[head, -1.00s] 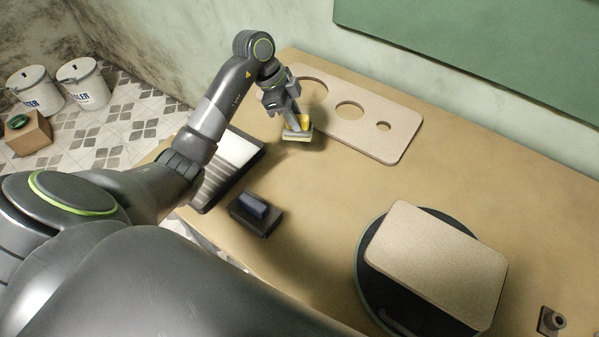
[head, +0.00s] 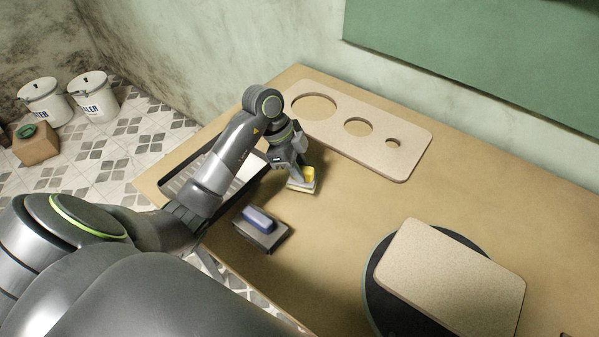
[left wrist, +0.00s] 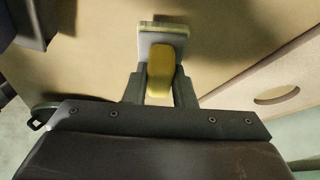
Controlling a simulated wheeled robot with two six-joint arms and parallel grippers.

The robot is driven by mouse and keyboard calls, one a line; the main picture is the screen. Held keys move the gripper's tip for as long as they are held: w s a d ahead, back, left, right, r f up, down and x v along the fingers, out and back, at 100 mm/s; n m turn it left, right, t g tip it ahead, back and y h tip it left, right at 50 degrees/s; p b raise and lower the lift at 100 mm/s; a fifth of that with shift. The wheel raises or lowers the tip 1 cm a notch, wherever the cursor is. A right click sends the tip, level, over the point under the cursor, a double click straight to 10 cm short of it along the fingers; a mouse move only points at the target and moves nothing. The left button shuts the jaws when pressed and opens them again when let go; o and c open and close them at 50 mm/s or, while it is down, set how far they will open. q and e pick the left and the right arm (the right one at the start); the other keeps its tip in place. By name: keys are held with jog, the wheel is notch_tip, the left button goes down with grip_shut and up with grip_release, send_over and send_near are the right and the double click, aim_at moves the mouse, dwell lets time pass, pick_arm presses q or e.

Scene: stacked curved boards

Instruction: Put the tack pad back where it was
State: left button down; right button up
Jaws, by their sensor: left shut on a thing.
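The tack pad (head: 302,185), a pale flat pad with a yellow grip, is in my left gripper (head: 303,172). In the left wrist view the fingers (left wrist: 160,88) are shut on either side of the yellow grip of the tack pad (left wrist: 162,45), and the pale pad faces away from the wrist. In the head view it is over the table between the board with holes and a blue-handled block; I cannot tell whether it touches the table. My right gripper is not in view.
A board with three round holes (head: 415,160) lies at the back of the table (head: 340,250). The blue-handled block (head: 258,220) sits on a dark base, beside a dark tray (head: 180,186) partly behind my arm. A plain board (head: 455,275) rests on a round dark stand at right.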

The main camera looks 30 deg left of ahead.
pick_arm(q)
notch_tip(320, 180, down, 2)
jog(key=shift+f, duration=0.1)
jog(key=shift+f, duration=0.2)
jog(key=c, duration=1.2)
grip_release()
